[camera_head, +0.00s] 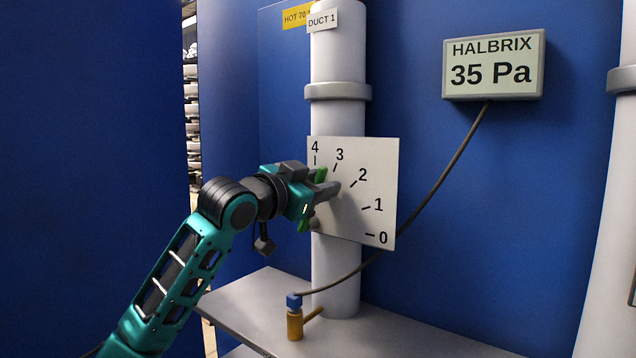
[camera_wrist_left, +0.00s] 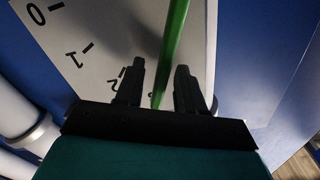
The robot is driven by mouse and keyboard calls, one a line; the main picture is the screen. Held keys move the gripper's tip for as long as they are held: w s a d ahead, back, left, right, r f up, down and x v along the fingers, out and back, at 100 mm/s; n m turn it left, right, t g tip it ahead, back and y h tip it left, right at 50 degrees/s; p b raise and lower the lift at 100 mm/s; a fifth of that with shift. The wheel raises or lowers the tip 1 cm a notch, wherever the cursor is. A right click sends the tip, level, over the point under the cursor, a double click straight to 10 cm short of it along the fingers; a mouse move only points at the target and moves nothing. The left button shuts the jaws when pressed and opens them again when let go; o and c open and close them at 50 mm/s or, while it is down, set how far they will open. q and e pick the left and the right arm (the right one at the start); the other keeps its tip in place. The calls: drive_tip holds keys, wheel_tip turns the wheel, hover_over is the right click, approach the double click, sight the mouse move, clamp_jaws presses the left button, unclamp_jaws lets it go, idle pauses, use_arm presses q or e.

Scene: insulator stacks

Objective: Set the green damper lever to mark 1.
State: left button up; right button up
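The green damper lever (camera_head: 321,174) is on a white scale plate (camera_head: 385,160) with marks 0 to 4, fixed to the front of the duct. Its upper end shows near marks 4 and 3, closer to 4; its middle is hidden by my left gripper. My left gripper (camera_head: 335,190) is at the lever, in front of the plate. In the left wrist view the lever (camera_wrist_left: 173,45) runs between the two dark fingers (camera_wrist_left: 158,85), with gaps visible beside it, so the gripper looks open around it. My right gripper is not in view.
A display (camera_head: 493,65) reading 35 Pa hangs on the blue wall, its cable running down to a brass fitting with a blue cap (camera_head: 294,322) on the grey ledge (camera_head: 245,305). The grey-white duct (camera_head: 337,50) stands behind the plate. Another pale pipe (camera_head: 608,220) is at right.

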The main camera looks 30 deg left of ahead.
use_arm(q)
clamp_jaws()
drive_tip(key=shift+s, duration=0.1)
idle(0.6)
